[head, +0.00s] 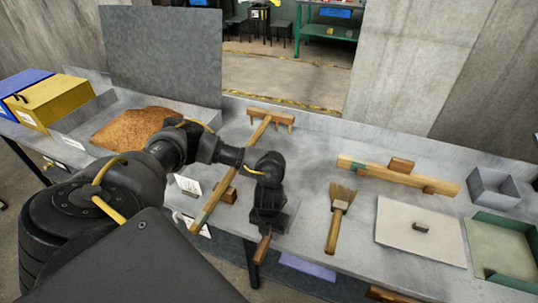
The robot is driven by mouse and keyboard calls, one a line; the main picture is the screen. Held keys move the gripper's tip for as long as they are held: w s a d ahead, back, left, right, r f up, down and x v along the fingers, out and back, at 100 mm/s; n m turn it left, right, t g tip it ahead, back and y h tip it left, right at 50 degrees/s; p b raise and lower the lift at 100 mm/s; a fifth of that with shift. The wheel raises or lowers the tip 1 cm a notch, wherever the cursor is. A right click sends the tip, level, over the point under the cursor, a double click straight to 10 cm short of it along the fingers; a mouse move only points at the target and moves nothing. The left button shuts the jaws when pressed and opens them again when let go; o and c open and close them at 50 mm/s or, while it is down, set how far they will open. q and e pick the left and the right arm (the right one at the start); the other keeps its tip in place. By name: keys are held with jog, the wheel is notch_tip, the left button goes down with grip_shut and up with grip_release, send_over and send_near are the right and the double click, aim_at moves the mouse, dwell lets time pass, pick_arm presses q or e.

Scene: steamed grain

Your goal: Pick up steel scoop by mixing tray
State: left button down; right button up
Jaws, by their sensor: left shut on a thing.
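My left gripper (266,222) is over the front part of the steel table, pointing down. It is shut on the steel scoop, whose short wooden handle (262,248) sticks out below the jaws toward the front edge. The scoop's steel part is mostly hidden by the gripper and hard to make out. The mixing tray (75,122) is at the left of the table and holds a heap of brown grain (132,127). My right gripper is not in view.
A long wooden-handled tool (215,195) lies on wooden rests just left of the gripper. A brush (338,215), a wooden bar (400,175), a flat lid (420,230) and a green tray (503,247) are on the right. A grey upright panel (160,55) stands behind the grain.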

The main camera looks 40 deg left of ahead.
pick_arm(q)
jog(key=s+d+r, duration=0.2)
jog(key=d+r, duration=0.9)
jog(key=d, duration=0.3)
jog(key=shift+s+p, duration=0.25)
jog(key=shift+p, duration=0.2)
jog(key=shift+a, duration=0.1)
dwell(0.8)
jog(key=c, duration=1.8)
grip_release()
jog(key=shift+c, duration=0.2)
grip_shut()
